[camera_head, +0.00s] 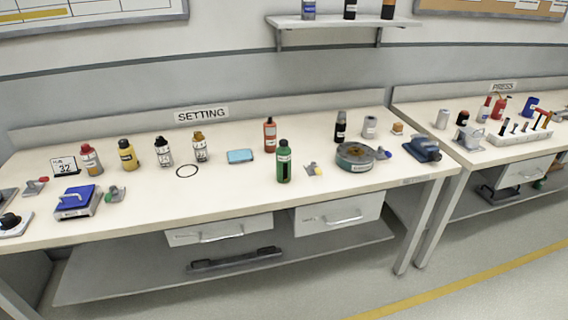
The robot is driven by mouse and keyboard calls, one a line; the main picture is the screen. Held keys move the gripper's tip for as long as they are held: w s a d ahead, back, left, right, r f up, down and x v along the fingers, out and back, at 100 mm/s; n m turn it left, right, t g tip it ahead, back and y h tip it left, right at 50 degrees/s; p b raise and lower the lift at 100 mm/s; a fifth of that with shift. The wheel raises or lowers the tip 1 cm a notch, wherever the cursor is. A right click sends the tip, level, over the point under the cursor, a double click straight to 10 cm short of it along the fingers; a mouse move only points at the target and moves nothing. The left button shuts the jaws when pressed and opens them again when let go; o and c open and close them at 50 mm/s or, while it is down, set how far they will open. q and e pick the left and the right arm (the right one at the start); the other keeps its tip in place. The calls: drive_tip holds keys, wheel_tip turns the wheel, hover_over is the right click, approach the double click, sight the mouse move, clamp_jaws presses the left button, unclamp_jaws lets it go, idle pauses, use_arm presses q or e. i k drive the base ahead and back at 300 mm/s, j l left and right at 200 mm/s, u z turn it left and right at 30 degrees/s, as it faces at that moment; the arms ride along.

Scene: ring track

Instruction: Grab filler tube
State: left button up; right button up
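No gripper of mine shows in the head view. I cannot tell for sure which thing is the filler tube. Several bottle-like containers stand upright on the bench marked SETTING (330,206). They include a green bottle with a dark cap (284,165) near the front, a red-orange bottle (270,137) behind it, and a black bottle (340,128) further right. At the left stand a red and grey bottle (91,160), a yellow bottle (128,156), a white bottle with a dark cap (164,152) and a white bottle with an orange-brown cap (200,149).
A black ring (187,171), a blue pad (240,156), a round turntable-like device (356,157) and a blue device (422,150) rest on the bench. A blue-topped block (77,201) is at left. A second bench marked PRESS (460,158) stands right; floor is clear in front.

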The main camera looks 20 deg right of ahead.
sight(283, 157)
drive_tip(key=i+l+u, duration=0.15)
drive_tip(key=l, duration=0.2)
drive_tip(key=i+l+u, duration=0.1)
drive_tip(key=l, duration=0.25)
drive_tip(key=i+l+u, duration=0.15)
drive_tip(key=l, duration=0.25)
drive_tip(key=i+l+u, duration=0.15)
drive_tip(key=l, duration=0.25)
